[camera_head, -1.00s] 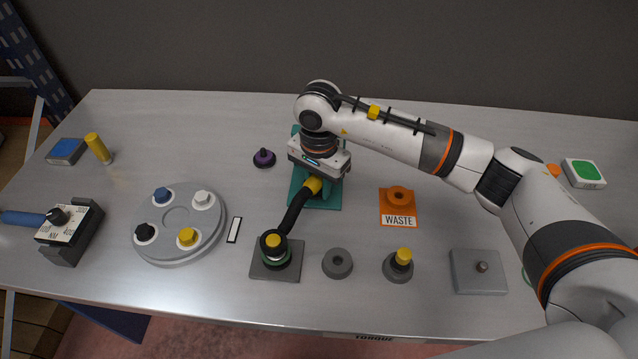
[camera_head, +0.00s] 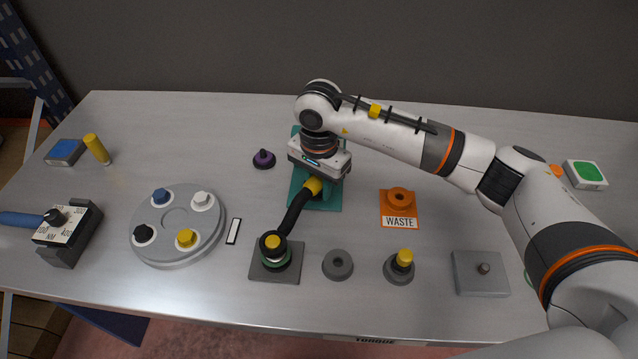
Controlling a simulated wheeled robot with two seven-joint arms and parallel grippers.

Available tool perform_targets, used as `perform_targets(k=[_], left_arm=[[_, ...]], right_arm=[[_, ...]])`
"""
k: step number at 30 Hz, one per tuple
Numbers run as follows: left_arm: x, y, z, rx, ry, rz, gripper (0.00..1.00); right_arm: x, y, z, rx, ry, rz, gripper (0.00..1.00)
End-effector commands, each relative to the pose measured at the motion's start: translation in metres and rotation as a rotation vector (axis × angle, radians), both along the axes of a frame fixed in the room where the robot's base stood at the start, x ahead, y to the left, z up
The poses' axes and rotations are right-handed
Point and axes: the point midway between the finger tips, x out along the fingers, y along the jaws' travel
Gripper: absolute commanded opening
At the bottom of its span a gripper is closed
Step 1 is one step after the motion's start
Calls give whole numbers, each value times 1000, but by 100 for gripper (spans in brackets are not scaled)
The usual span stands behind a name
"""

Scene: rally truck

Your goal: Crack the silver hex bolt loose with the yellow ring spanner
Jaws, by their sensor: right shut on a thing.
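A silver-white bolt (camera_head: 201,198) sits on a round grey plate (camera_head: 151,252), well left of the gripper. My left gripper is not in view.
The round plate also bears blue, black and yellow bolts. A dial box (camera_head: 68,224) with a blue handle stands at the left. An orange WASTE tray (camera_head: 398,222), grey ring (camera_head: 337,264), yellow-topped post (camera_head: 404,258) and grey block (camera_head: 468,287) stand right.

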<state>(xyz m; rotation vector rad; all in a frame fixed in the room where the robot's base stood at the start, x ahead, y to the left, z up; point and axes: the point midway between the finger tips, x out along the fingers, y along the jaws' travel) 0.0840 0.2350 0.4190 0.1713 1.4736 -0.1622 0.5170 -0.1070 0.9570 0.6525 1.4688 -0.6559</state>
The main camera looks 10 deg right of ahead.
Motion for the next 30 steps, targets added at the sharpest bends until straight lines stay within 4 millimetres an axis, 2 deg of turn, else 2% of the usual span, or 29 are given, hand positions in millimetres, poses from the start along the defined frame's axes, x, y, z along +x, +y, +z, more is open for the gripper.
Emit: perform_targets(k=[30], left_arm=[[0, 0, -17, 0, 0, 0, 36]], right_arm=[[0, 0, -17, 1, -1, 0, 0]])
